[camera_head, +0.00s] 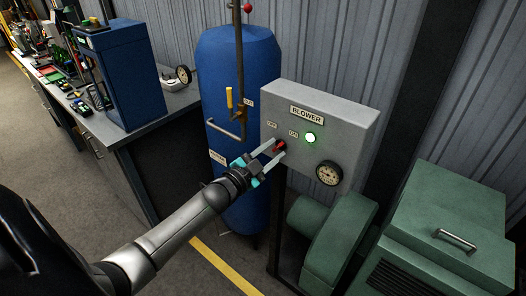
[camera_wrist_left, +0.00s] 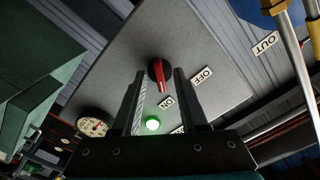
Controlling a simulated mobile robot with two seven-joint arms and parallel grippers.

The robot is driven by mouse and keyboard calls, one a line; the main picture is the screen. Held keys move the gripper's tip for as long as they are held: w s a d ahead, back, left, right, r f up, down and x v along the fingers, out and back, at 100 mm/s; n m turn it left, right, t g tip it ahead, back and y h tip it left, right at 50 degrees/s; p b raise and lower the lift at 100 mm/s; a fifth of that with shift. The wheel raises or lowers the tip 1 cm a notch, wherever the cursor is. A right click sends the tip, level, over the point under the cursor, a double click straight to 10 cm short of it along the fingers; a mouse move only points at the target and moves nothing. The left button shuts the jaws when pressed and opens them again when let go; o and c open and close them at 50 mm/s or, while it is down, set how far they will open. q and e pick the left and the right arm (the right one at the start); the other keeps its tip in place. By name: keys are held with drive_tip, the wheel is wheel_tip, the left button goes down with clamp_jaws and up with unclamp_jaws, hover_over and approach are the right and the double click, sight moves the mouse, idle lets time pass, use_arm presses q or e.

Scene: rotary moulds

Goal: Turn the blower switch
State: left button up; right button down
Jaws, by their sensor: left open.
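The blower switch is a black knob with a red bar (camera_head: 280,146) on the front of a grey box (camera_head: 351,112) labelled BLOWER. In the left wrist view the red bar (camera_wrist_left: 160,74) points towards the ON label (camera_wrist_left: 168,102), away from the OFF label (camera_wrist_left: 203,76). The green lamp (camera_head: 310,137) beside the switch is lit. My left gripper (camera_head: 275,150) is open, with its fingertips on either side of the knob. The left wrist view shows a gap between the knob and each finger (camera_wrist_left: 160,78). Contact with the panel cannot be told. My right gripper is not in view.
A round gauge (camera_head: 328,173) sits low on the box. A blue tank (camera_head: 240,75) with a pipe and yellow-handled valve (camera_head: 230,97) stands left of it. Green machinery (camera_head: 445,235) is below right. A workbench (camera_head: 150,130) runs along the left.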

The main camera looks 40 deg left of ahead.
use_arm(q)
drive_tip(key=s+a, duration=0.1)
drive_tip(key=s, duration=1.4)
drive_tip(key=shift+a, duration=0.1)
drive_tip(key=s+d+f+n+g+y+b, duration=0.1)
drive_tip(key=s+f+n+g+b, duration=0.3)
drive_tip(key=f, duration=1.3)
drive_tip(key=s+f+n+g+y+b, duration=0.1)
drive_tip(key=s+f+g+b, duration=0.3)
drive_tip(key=f, duration=1.3)
drive_tip(key=s+d+f+g+b, duration=0.1)
drive_tip(key=s+d+f+g, duration=0.2)
drive_tip(key=s+f, duration=0.5)
drive_tip(key=s+d+f+n+g+b, duration=0.1)
drive_tip(key=s+d+f+g+b, duration=0.1)
drive_tip(key=s+d+f, duration=0.4)
drive_tip(key=s+d+f+g+b, duration=0.2)
drive_tip(key=s+d+f+g, duration=0.2)
drive_tip(key=s+f, duration=0.5)
drive_tip(key=shift+s+d+f+n+h, duration=0.3)
drive_tip(key=shift+s+h, duration=0.1)
drive_tip(key=shift+s, duration=0.75)
drive_tip(key=shift+s+a, duration=0.1)
drive_tip(key=shift+s, duration=0.05)
